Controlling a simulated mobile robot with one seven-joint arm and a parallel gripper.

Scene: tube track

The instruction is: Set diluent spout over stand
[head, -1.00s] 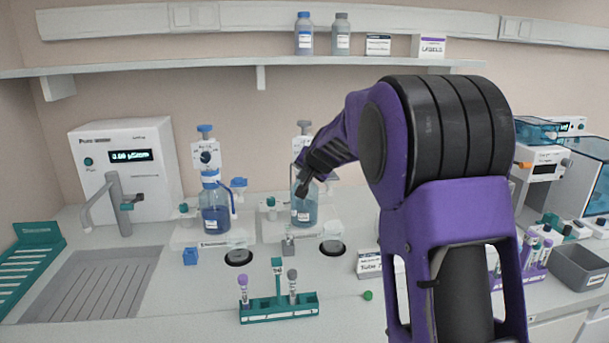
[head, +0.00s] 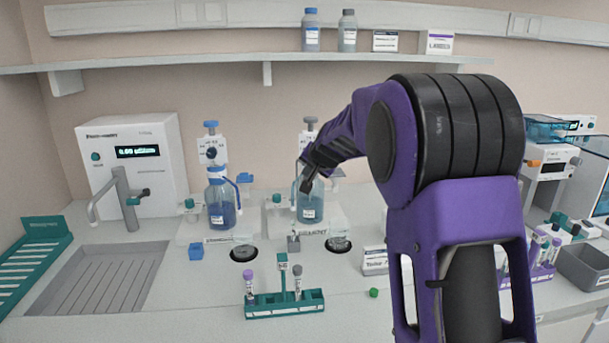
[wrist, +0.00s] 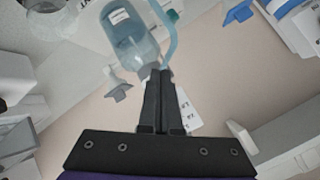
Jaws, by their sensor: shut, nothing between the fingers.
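Two bottle-top dispensers stand on the bench. The left one (head: 221,205) has a blue top, and the right one (head: 310,208) has a grey top; both hold blue liquid. My gripper (head: 307,184) is in front of the right dispenser, at the upper part of its bottle. In the wrist view my gripper (wrist: 164,72) is shut and empty, its tips close to a pale blue curved tube (wrist: 168,38) beside the bottle (wrist: 130,38). I cannot tell whether they touch.
A box (head: 374,262) lies near my arm. A sink (head: 100,280) and meter (head: 135,160) are at left. A shelf (head: 220,65) runs above.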

